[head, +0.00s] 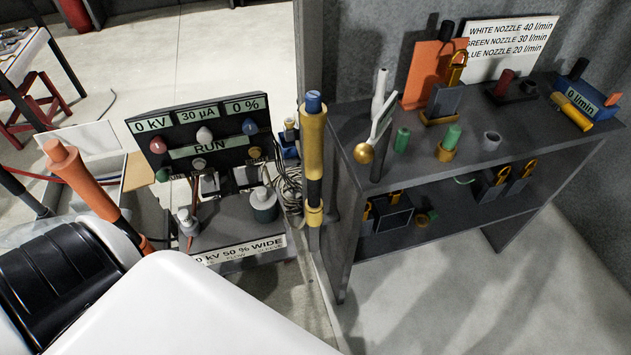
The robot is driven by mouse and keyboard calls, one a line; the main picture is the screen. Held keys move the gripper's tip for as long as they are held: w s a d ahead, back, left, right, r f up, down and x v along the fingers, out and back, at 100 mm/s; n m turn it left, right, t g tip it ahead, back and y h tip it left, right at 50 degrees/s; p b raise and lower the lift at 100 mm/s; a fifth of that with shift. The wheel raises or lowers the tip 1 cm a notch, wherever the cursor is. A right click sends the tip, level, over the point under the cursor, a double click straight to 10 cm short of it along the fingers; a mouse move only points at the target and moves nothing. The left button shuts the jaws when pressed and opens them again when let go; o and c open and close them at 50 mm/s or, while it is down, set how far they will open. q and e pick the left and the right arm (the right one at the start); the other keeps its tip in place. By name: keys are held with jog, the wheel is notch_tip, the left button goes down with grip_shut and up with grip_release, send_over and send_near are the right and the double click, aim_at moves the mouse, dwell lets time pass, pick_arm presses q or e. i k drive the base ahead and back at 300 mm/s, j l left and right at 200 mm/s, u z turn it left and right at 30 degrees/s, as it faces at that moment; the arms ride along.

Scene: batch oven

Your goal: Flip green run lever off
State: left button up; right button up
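A dark control panel (178,128) stands at centre left, with readouts 0 kV, 30 µA and 0 % along its top and a green RUN label (209,147) below them. A green knob (163,174), apparently the run lever's tip, shows at the panel's lower left corner. Its lever position is too small to tell. Red (158,146), white (204,134) and blue (249,126) knobs sit above, and a brass-coloured knob (254,152) sits at the lower right. My white and black arm parts fill the lower left. Neither gripper can be made out.
An orange rod (82,178) rises left of the panel and a yellow rod with a blue tip (313,140) right of it. A grey shelf (420,180) with nozzles and fittings stands at right. A label plate (240,251) is below the panel.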

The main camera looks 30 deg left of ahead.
aim_at(163, 175)
jog(key=u, duration=2.15)
